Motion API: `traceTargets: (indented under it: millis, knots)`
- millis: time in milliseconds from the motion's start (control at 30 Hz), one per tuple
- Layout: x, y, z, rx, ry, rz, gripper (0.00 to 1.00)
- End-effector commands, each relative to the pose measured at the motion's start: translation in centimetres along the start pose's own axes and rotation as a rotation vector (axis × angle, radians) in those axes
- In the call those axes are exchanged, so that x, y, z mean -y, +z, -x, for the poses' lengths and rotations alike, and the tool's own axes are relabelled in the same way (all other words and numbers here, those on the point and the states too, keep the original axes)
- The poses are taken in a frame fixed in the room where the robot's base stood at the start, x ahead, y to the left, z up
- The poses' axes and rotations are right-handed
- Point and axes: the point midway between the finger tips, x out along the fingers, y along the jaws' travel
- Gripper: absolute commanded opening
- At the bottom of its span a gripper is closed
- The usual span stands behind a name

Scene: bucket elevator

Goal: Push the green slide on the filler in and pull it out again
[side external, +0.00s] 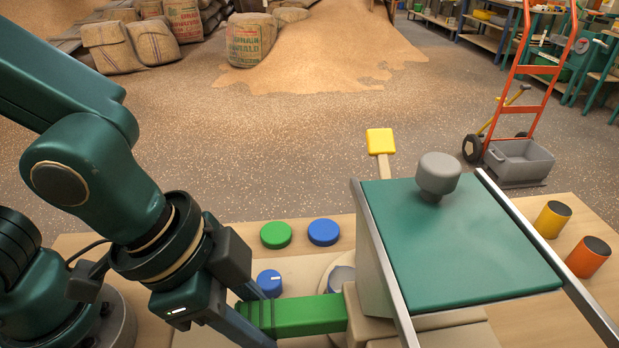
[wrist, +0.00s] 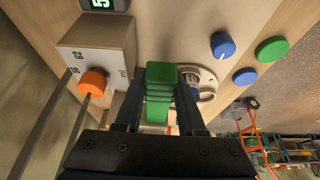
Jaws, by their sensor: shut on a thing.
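The green slide (side external: 312,315) is a ridged green bar lying level. In the side view it sticks out to the left of the filler (side external: 372,275), a pale housing beneath a teal lid. Its right end is hidden inside the housing. My gripper (side external: 256,326) is at the slide's outer left end. In the wrist view the slide (wrist: 160,78) lies between the two fingers of my gripper (wrist: 158,105), which are shut on it. The fingertips' exact contact is partly hidden.
A green button (side external: 276,235), a blue button (side external: 323,232) and a blue knob (side external: 270,283) are near the slide. An orange knob (wrist: 93,82) sits on a scale box beside my fingers. A grey knob (side external: 438,174) tops the lid. Yellow and orange cylinders (side external: 588,257) stand right.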

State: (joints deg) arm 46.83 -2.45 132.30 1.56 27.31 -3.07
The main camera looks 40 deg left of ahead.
Motion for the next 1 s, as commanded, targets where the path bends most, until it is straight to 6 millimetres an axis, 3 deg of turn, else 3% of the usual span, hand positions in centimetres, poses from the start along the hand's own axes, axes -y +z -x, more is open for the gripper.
traceTargets:
  millis: [1000]
  knots:
    - [0.0,-4.6,-1.8,-0.006,0.000,0.001,0.08]
